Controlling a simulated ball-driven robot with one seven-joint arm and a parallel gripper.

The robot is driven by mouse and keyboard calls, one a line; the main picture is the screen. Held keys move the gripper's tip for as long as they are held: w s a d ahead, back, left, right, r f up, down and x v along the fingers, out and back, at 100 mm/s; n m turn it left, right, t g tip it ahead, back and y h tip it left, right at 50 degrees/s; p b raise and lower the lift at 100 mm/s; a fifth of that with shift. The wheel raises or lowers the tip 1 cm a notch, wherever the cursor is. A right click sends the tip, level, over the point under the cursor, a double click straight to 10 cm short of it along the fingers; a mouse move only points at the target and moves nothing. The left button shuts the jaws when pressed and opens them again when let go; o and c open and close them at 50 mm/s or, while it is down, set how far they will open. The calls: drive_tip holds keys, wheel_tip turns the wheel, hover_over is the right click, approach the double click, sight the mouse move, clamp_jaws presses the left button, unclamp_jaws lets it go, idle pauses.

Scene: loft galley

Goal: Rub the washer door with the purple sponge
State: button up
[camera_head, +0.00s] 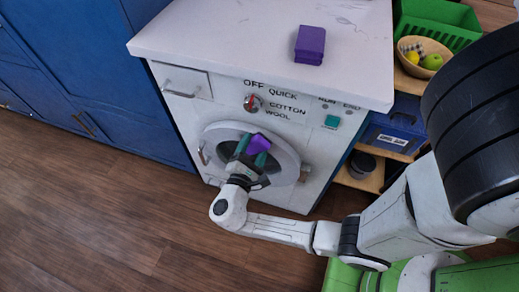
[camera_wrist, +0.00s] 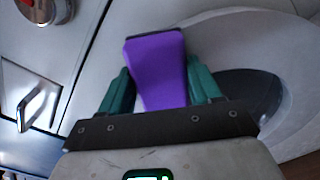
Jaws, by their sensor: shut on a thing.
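My gripper (camera_head: 252,151) is shut on a purple sponge (camera_head: 259,142), held between its two teal fingers in front of the washer door (camera_head: 284,152). The door is a round white ring with dark glass in the middle, on the white washer (camera_head: 215,112). In the wrist view, the sponge (camera_wrist: 157,68) sticks out past the fingers, and the door (camera_wrist: 290,80) curves behind it and to the right. I cannot tell whether the sponge touches the door. My gripper and wrist hide part of the dark glass.
A second purple block (camera_head: 310,45) lies on the white countertop (camera_head: 220,32). A red-marked dial (camera_head: 253,103) and a teal button (camera_head: 332,122) sit above the door. Shelves at right hold a fruit bowl (camera_head: 402,62), green crate (camera_head: 452,22) and blue box (camera_head: 392,136). The wooden floor at left is clear.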

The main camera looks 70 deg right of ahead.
sight(241, 135)
drive_tip(key=shift+w+a+b, duration=0.15)
drive_tip(key=shift+w+b, duration=0.75)
drive_tip(key=shift+w, duration=1.8)
drive_tip(key=a, duration=0.6)
drive_tip(key=shift+s+a+p, duration=0.1)
drive_tip(key=shift+a+p, duration=0.05)
drive_tip(key=shift+p, duration=0.15)
drive_tip(key=a, duration=0.2)
drive_tip(key=shift+a, duration=0.4)
drive_tip(key=shift+d, duration=0.15)
drive_tip(key=shift+d+p, duration=0.6)
drive_tip(key=shift+d, duration=2.85)
